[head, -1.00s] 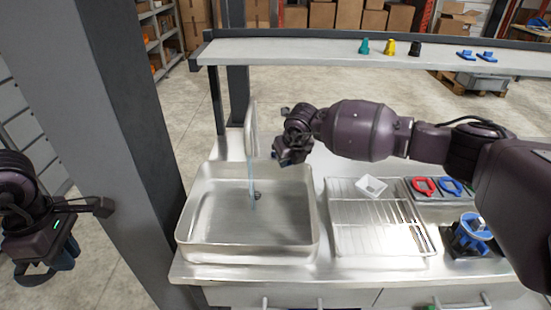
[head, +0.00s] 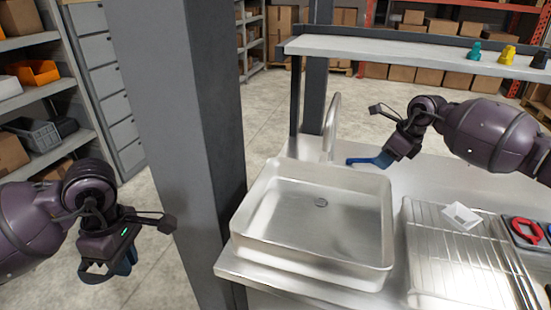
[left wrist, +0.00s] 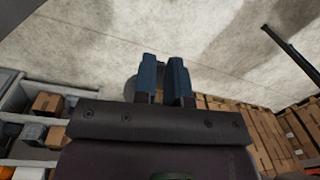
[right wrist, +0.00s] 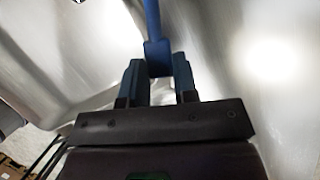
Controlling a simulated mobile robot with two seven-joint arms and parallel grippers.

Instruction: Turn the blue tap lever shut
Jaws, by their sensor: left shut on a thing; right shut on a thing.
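The blue tap lever (head: 368,161) sticks out to the left from my right gripper (head: 392,155), behind the sink's back right corner. In the right wrist view the lever (right wrist: 153,22) ends between the two fingers, and the right gripper (right wrist: 158,78) is shut on it. The grey tap spout (head: 332,125) rises at the back of the sink, with no water stream visible below it. My left gripper (head: 110,268) hangs left of the post, away from the sink. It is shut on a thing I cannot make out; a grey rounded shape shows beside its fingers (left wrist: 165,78).
The steel sink (head: 258,222) looks empty around its drain. A wire rack (head: 450,265) with a white item (head: 461,215) stands to its right, beside a red-handled thing (head: 526,231). A thick grey post (head: 185,120) separates my left arm from the sink. A shelf (head: 400,52) runs behind.

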